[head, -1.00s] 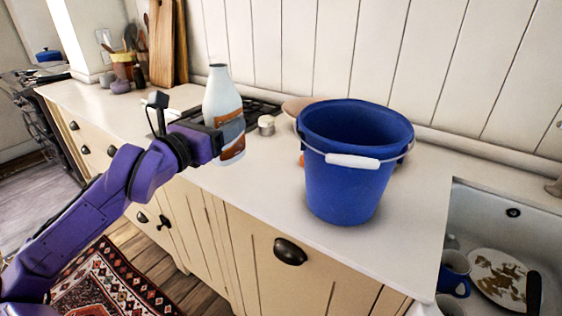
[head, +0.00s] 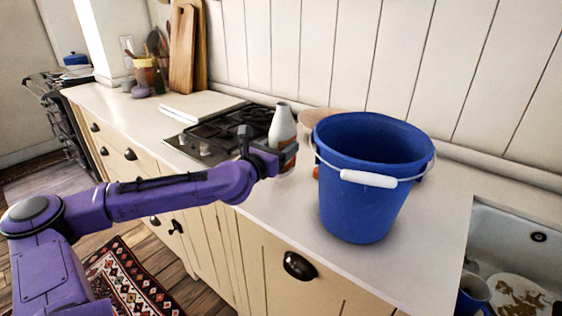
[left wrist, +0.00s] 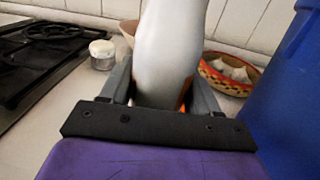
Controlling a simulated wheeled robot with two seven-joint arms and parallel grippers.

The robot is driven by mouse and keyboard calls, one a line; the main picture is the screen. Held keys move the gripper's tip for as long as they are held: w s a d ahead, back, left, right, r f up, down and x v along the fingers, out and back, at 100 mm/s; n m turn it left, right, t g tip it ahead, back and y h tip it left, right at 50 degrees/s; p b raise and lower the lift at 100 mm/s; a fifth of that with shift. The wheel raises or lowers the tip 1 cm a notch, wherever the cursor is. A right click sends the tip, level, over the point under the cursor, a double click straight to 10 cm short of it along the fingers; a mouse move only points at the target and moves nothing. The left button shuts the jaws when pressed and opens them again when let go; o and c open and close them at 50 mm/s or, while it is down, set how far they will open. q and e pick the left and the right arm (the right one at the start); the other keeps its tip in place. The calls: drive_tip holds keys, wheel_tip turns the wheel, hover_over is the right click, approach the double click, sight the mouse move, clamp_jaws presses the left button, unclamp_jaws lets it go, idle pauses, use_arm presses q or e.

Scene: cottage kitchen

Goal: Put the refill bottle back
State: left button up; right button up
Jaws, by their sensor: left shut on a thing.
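The refill bottle (head: 282,127) is white with an orange-brown label. It is upright at the counter, just left of the blue bucket, and it also shows in the left wrist view (left wrist: 168,55). My left gripper (head: 278,155) is shut on the bottle, with one finger on each side of it in the left wrist view (left wrist: 160,92). The bottle's base is hidden, so I cannot tell whether it touches the counter (head: 270,215). My right gripper is not in view.
The blue bucket (head: 362,210) stands close to the right of the bottle. Behind are a patterned bowl (left wrist: 228,75) and a small glass jar (left wrist: 102,54). A gas hob (head: 215,130) lies to the left. The sink (head: 510,245) with dirty dishes is at the right.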

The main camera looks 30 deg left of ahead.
use_arm(q)
drive_tip(key=shift+f, duration=1.55)
drive_tip(key=o, duration=1.3)
drive_tip(key=shift+f, duration=0.15)
drive_tip(key=shift+r+p, duration=0.3)
drive_tip(key=shift+r, duration=0.05)
drive_tip(key=s+p, duration=0.2)
drive_tip(key=s, duration=1)
drive_tip(key=shift+f, duration=0.2)
